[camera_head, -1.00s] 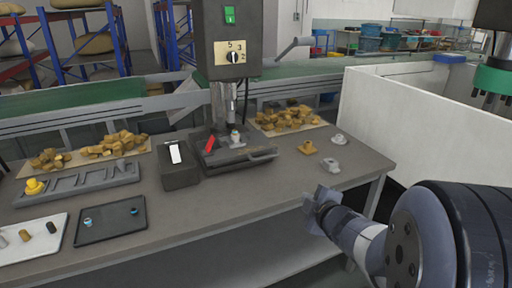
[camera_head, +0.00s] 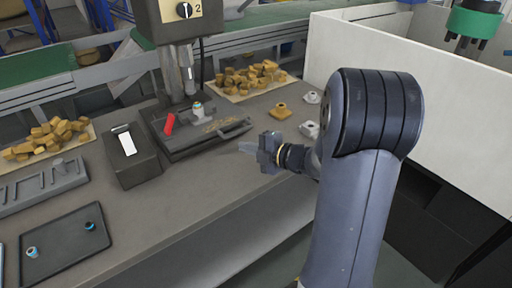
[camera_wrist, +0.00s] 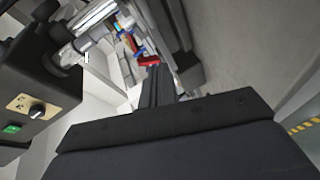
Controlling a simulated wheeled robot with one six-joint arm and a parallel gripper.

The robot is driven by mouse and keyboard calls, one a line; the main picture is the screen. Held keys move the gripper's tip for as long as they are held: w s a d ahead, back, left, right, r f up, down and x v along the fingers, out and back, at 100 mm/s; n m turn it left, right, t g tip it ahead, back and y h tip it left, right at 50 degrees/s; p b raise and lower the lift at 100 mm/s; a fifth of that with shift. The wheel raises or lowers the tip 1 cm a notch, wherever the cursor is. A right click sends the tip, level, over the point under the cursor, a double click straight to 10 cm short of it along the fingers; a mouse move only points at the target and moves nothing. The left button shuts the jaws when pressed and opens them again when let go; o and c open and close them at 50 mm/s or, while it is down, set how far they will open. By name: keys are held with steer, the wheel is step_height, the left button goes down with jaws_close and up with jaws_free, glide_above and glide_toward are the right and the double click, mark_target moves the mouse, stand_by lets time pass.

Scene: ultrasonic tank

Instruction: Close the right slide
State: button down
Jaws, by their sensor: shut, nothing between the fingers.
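A dark metal fixture (camera_head: 190,143) sits on the bench under the press. A red handle (camera_head: 169,124) rises from its left side, and a grey part with a blue top (camera_head: 198,109) stands on it. A flat dark slide (camera_head: 232,126) reaches out to its right. My gripper (camera_head: 248,147) is shut and empty, just right of and in front of the slide's end, apart from it in the picture. The wrist view shows my dark fingers pointing toward the red handle (camera_wrist: 148,62); the slide's contact with them cannot be made out there.
The press head (camera_head: 180,18) stands above the fixture. A dark box with a white label (camera_head: 128,150) is to its left.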

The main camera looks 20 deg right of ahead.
mark_target(222, 133)
steer(key=w, duration=0.2)
steer(key=w+a+f, duration=0.1)
steer(key=w, duration=0.1)
steer(key=w+a+f, duration=0.1)
steer(key=w, duration=0.1)
steer(key=shift+w+a+p, duration=0.1)
steer(key=shift+a+p, duration=0.15)
steer(key=shift+p, duration=0.05)
steer(key=shift+w+f, duration=0.15)
steer(key=shift+w, duration=0.45)
steer(key=w, duration=0.2)
steer(key=w+a, duration=0.1)
steer(key=w, duration=0.1)
steer(key=shift+a, duration=0.15)
steer(key=shift+w+r, duration=0.2)
steer(key=shift+a, duration=0.1)
